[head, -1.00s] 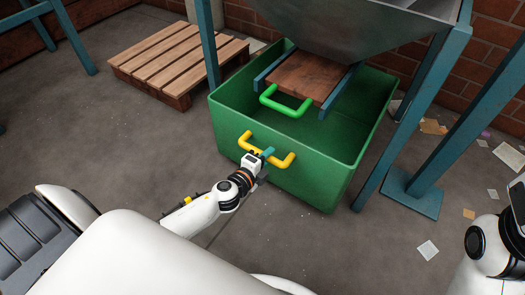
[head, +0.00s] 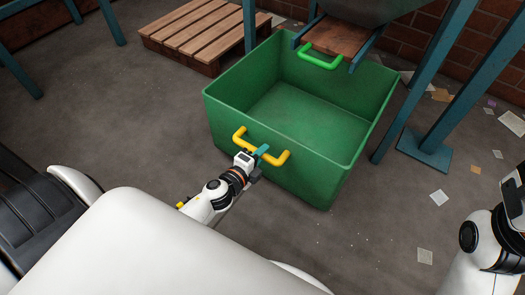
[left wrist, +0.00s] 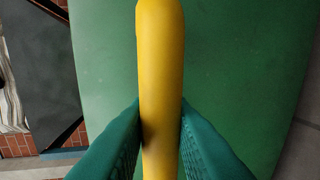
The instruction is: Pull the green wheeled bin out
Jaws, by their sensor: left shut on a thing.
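The green bin (head: 290,178) stands on the floor in the middle of the head view. It is open at the top and its inside looks empty. Its wheels are not visible. A yellow handle (head: 279,158) is on its near wall. My left gripper (head: 262,151) is shut on this handle. In the left wrist view the yellow handle (left wrist: 161,70) runs between the two teal fingers, with the bin's green wall (left wrist: 240,60) behind. At the right edge of the head view part of my right arm shows, but its gripper cannot be made out.
A hopper (head: 372,8) on blue legs (head: 425,148) stands behind the bin, with a wooden slide gate and green handle (head: 322,58) over its far edge. A wooden pallet (head: 200,32) lies at the back left. Papers (head: 439,197) litter the floor at right. The left floor is clear.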

